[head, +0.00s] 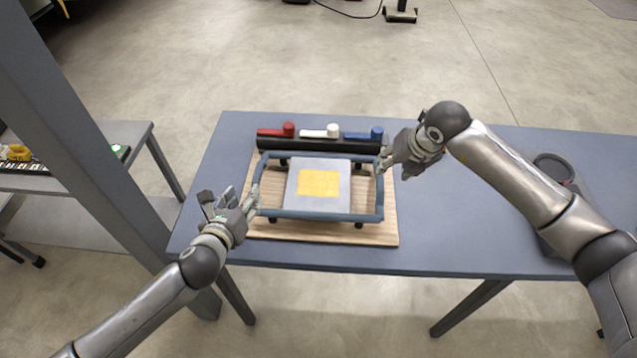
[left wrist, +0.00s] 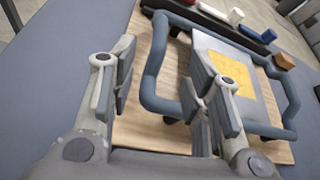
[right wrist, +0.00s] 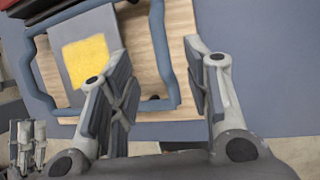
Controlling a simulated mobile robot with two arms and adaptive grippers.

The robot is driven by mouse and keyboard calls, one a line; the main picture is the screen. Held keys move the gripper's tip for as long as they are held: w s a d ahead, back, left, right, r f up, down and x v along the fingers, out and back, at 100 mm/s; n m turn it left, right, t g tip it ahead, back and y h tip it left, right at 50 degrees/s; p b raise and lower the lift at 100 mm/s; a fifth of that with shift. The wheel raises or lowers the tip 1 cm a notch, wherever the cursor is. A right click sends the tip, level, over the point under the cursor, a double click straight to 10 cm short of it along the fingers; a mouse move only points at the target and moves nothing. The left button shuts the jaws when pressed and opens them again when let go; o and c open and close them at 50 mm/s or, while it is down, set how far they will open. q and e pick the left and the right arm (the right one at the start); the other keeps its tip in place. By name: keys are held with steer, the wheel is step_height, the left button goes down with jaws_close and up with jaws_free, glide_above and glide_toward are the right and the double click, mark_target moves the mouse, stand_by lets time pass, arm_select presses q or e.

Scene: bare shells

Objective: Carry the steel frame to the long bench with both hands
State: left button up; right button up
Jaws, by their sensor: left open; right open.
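The steel frame (head: 315,215) is a blue-grey tubular loop around a grey plate (head: 340,201) with a yellow patch. It rests on a wooden board (head: 390,232) on a blue-grey table (head: 470,240). My left gripper (head: 234,200) is open at the frame's left side. In the left wrist view the frame's tube (left wrist: 150,85) shows between the fingers. My right gripper (head: 385,162) is open at the right side. In the right wrist view the tube (right wrist: 158,45) also shows between the fingers. I cannot tell which table is the long bench.
A black rack (head: 330,144) with red, white and blue handled pieces stands behind the frame. A dark object (head: 553,170) lies at the table's right, partly behind my right arm. Another table (head: 60,182) stands at left, past a grey post (head: 75,130). Open floor lies beyond.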

mark_target(255, 179)
arm_select(q)
steer(key=shift+w, duration=0.1)
arm_select(e)
steer(key=shift+f, duration=0.1)
arm_select(q)
steer(key=x, duration=1)
steer(key=shift+w+f, duration=0.15)
steer(key=shift+w, duration=0.15)
arm_select(e)
steer(key=x, duration=1)
steer(key=shift+w+a+f, duration=0.1)
steer(key=shift+w+f, duration=0.05)
steer(key=shift+f, duration=0.15)
arm_select(q)
jaws_close()
arm_select(e)
jaws_close()
arm_select(q)
steer(key=shift+w, duration=0.1)
arm_select(e)
steer(key=shift+w+r, duration=0.15)
steer(key=shift+r, duration=0.1)
